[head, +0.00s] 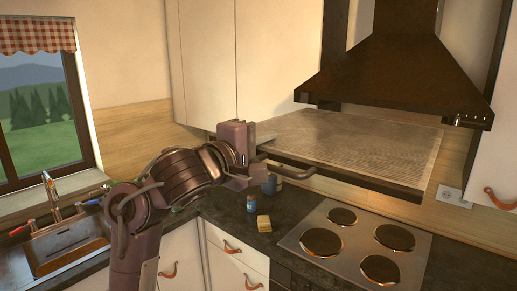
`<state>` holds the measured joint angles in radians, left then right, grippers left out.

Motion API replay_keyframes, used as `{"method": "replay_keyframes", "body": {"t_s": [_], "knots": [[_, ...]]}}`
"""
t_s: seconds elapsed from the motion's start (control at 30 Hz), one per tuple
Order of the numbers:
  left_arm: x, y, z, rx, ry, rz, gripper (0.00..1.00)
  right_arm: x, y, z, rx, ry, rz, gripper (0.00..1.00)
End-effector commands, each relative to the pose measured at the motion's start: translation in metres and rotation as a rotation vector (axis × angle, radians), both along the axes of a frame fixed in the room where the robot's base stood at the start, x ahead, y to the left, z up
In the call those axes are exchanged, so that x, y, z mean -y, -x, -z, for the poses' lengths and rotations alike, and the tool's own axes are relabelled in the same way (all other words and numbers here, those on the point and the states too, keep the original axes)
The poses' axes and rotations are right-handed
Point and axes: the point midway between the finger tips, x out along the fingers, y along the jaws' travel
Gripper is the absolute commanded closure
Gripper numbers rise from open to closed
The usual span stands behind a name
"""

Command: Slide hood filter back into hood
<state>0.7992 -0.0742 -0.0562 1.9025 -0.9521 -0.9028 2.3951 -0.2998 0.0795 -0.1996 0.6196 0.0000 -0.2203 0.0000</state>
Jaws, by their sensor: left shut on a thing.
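The hood filter (355,141) is a wide, flat grey mesh panel with a dark front edge. It lies roughly level and extends out to the left from under the dark hood (405,72). Its right part shows just below the hood's lower rim; I cannot tell how far it is seated inside. A dark bar handle (299,174) runs along its front left edge. My left gripper (258,167) is at the left end of this handle and is shut on it. The fingertips are partly hidden. My right gripper is not in view.
A cooktop (358,243) with several burners sits in the dark counter below the filter. A yellow sponge (264,223) and a small blue bottle (252,203) stand on the counter. White upper cabinets (208,60) are behind. A sink (68,248) is at left.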

Motion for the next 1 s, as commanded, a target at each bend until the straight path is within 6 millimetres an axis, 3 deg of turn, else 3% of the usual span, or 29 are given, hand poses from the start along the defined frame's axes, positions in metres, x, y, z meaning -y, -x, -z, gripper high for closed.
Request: {"method": "replay_keyframes", "body": {"t_s": [0.37,1.0], "knots": [[0.015,-0.021,-0.009,0.002,0.001,-0.001,1.00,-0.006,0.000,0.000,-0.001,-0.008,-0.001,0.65],[0.041,-0.056,-0.011,0.002,0.003,0.000,1.00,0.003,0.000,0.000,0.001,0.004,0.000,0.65]]}}
